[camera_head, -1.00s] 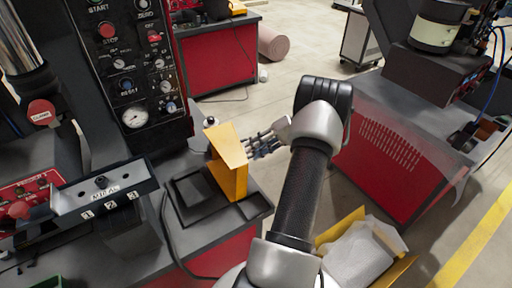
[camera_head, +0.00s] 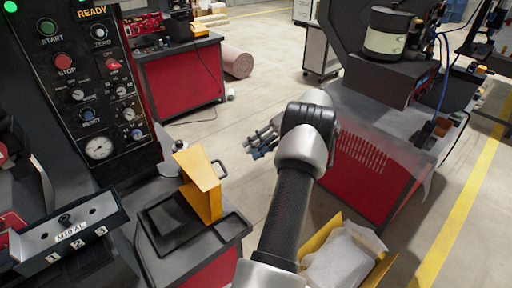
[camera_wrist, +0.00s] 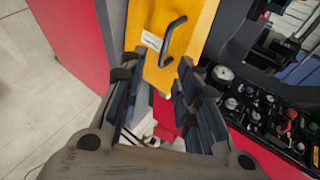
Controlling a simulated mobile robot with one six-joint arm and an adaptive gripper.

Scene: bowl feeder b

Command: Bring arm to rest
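My arm (camera_head: 287,205) reaches forward from the bottom of the head view. My gripper (camera_head: 258,143) is at its far end, pointing left, above the floor just beyond the grey bench. In the wrist view my gripper (camera_wrist: 158,100) has its two dark fingers apart with nothing held between them. The yellow box-like piece with a handle (camera_head: 200,182) stands at the black tray, left of my gripper and apart from it. It also shows beyond the fingers in the wrist view (camera_wrist: 178,50).
A control panel (camera_head: 88,90) stands at left above the bench, with a numbered rack (camera_head: 70,238) in front. A red and grey machine cabinet (camera_head: 365,175) is at right. A yellow bin (camera_head: 322,240) with white lining sits beside my arm. Open floor lies beyond.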

